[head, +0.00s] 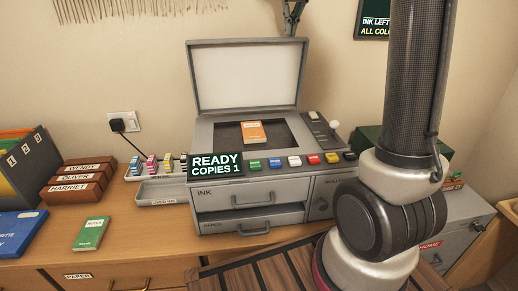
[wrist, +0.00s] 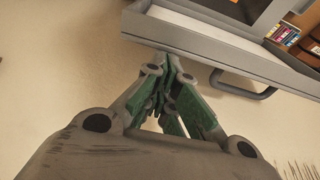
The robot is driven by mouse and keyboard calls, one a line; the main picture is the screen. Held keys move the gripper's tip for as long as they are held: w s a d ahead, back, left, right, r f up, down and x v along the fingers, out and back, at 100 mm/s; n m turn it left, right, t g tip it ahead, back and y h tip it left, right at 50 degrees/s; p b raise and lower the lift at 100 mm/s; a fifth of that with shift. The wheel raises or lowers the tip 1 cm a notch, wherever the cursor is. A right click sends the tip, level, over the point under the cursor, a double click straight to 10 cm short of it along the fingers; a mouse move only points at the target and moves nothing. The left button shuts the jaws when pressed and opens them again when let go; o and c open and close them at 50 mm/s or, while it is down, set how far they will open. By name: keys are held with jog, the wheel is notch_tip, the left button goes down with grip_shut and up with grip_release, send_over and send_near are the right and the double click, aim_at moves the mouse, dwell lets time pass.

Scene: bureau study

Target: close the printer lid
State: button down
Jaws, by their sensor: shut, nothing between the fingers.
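The grey printer (head: 250,190) stands on the desk with its lid (head: 193,75) raised nearly upright, white underside facing me. An orange booklet (head: 253,132) lies on the scanner bed below it. My gripper (head: 291,18) is at the lid's top edge, right of its middle, with its tips close to or partly behind that edge. In the wrist view my gripper (wrist: 166,62) is shut and empty, its green fingers together beside the grey lid edge (wrist: 200,58). I cannot tell whether it touches the lid.
Ink cartridges stand in a rack (head: 160,164) left of the printer. Name-labelled brown boxes (head: 88,180) and a green notebook (head: 91,233) lie further left. A lever (head: 334,126) stands at the printer's right. The wall is close behind the lid.

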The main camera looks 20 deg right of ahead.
jog(key=shift+s+a+f, duration=1.15)
jog(key=shift+s+f, duration=2.15)
jog(key=shift+s, duration=2.15)
notch_tip(320, 180, up, 8)
jog(key=shift+s+r+g, duration=0.2)
jog(key=shift+r+g, duration=0.05)
jog(key=shift+g, duration=0.15)
jog(key=s+f+n, duration=0.1)
jog(key=s+f, duration=0.6)
jog(key=s, duration=0.3)
jog(key=s+d+f+n+t, duration=0.1)
jog(key=s+f, duration=0.7)
jog(key=s, duration=0.3)
jog(key=shift+d+t+y, duration=0.15)
jog(key=shift+t+y, duration=0.15)
